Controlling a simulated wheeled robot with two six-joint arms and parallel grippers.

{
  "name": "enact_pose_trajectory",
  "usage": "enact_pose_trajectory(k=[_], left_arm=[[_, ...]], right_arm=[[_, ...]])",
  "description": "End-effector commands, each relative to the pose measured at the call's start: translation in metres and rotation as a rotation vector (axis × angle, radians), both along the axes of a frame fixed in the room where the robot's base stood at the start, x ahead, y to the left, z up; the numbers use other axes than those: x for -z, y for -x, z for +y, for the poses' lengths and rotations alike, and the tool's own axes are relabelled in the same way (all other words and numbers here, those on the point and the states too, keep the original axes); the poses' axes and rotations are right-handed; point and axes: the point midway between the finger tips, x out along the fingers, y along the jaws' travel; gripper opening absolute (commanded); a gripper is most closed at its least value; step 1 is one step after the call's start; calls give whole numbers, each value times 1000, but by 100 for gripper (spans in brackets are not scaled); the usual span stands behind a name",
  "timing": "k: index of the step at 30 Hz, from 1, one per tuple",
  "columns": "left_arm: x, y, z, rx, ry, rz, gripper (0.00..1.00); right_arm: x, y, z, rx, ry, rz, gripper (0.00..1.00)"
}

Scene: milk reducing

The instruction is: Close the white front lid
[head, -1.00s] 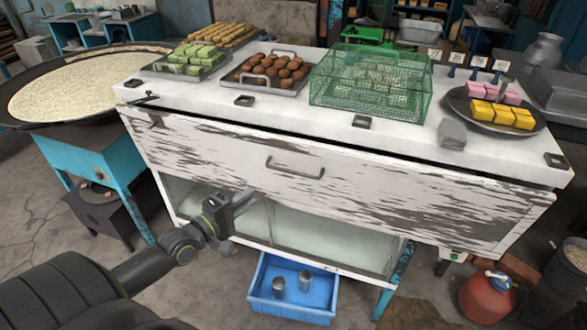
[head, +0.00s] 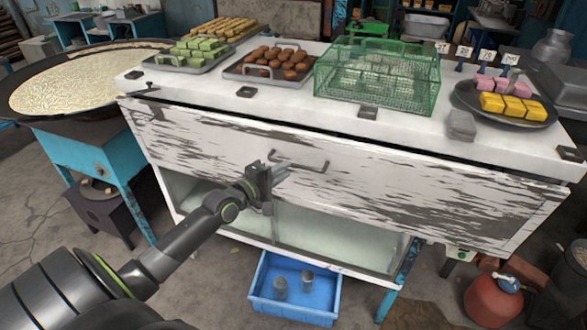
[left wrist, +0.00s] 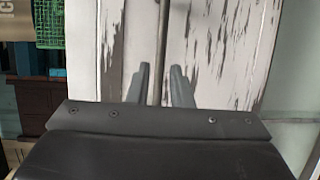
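The white front lid (head: 390,185) is a long panel with worn, peeling paint on the front of the cabinet. Its top edge shows a dark gap under the countertop, and its lower edge stands out over the glass-fronted lower part. A metal bar handle (head: 312,168) sits near its middle. My left gripper (head: 280,172) is at the handle's left end. In the left wrist view, its two fingers (left wrist: 160,85) are apart, with the handle bar (left wrist: 162,40) lined up between them and clear space on both sides. I cannot tell whether the bar lies within finger depth. My right gripper is out of view.
The white countertop (head: 200,92) holds trays of sweets, a green wire basket (head: 375,80) and a dark plate (head: 500,107). A blue crate (head: 295,310) with metal cups is on the floor below. A round pan (head: 85,83) stands left, a red jug (head: 492,298) right.

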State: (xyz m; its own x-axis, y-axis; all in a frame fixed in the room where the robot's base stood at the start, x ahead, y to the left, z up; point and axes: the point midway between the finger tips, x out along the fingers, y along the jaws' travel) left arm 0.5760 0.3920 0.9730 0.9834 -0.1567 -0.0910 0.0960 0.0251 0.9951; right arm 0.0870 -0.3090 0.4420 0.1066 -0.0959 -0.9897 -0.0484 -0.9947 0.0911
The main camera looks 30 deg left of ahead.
Motion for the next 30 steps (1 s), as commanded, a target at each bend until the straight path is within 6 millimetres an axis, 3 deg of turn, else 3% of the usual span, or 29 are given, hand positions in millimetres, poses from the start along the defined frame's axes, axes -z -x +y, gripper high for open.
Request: enact_pose_trajectory(k=[3, 9, 21, 26, 30], left_arm=[[3, -20, -4, 1, 3, -2, 19], [4, -40, -7, 0, 1, 0, 19], [4, -46, -8, 1, 0, 1, 19], [4, -46, -8, 1, 0, 1, 0], [4, -46, -8, 1, 0, 1, 0]], right_arm=[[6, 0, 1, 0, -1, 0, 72], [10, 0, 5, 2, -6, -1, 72], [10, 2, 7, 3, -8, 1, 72], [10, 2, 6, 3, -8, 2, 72], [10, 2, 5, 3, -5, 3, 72]])
